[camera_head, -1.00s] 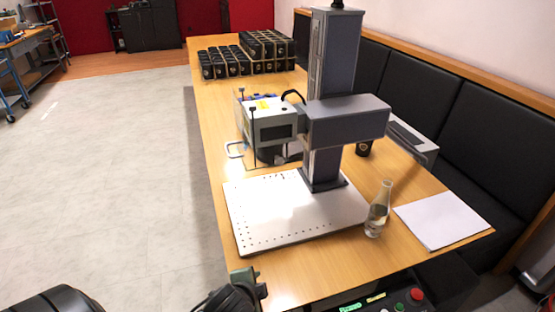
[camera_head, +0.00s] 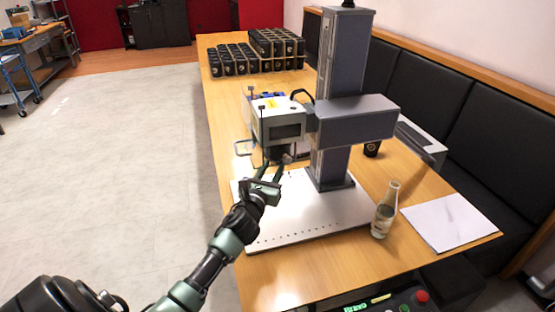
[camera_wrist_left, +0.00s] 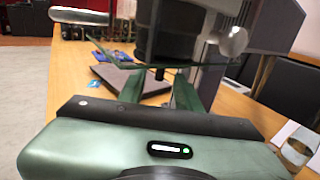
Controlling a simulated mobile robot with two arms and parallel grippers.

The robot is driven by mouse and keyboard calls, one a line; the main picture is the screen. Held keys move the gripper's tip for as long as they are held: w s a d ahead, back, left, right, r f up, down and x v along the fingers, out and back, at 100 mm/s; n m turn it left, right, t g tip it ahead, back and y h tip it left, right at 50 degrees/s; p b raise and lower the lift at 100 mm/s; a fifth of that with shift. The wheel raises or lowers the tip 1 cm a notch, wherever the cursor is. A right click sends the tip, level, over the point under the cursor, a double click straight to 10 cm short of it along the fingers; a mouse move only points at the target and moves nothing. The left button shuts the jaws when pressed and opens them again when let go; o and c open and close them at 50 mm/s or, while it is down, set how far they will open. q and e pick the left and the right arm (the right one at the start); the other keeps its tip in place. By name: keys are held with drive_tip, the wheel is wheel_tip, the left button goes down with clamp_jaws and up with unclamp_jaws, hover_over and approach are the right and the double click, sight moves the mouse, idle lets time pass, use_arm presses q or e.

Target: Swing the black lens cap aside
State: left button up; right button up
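The laser marker's head (camera_head: 280,124) is a light box on a grey arm and column. The black lens part (camera_head: 277,153) hangs under it, and the lens cap cannot be told apart from it clearly. In the left wrist view the dark round lens part (camera_wrist_left: 170,35) is close in front of the fingers. My left gripper (camera_head: 271,168) is just below it, fingers pointing up. The fingers look apart, with nothing held between them; contact with the cap cannot be told. My right gripper is not in view.
The white perforated base plate (camera_head: 300,220) lies below the head. A glass bottle (camera_head: 385,212) stands at its right, beside a white sheet (camera_head: 448,222). A control panel with a red button (camera_head: 421,295) is at the front.

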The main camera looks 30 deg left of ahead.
use_arm(q)
drive_tip(key=x, duration=0.5)
drive_tip(key=shift+w, duration=0.15)
clamp_jaws()
idle(1.3)
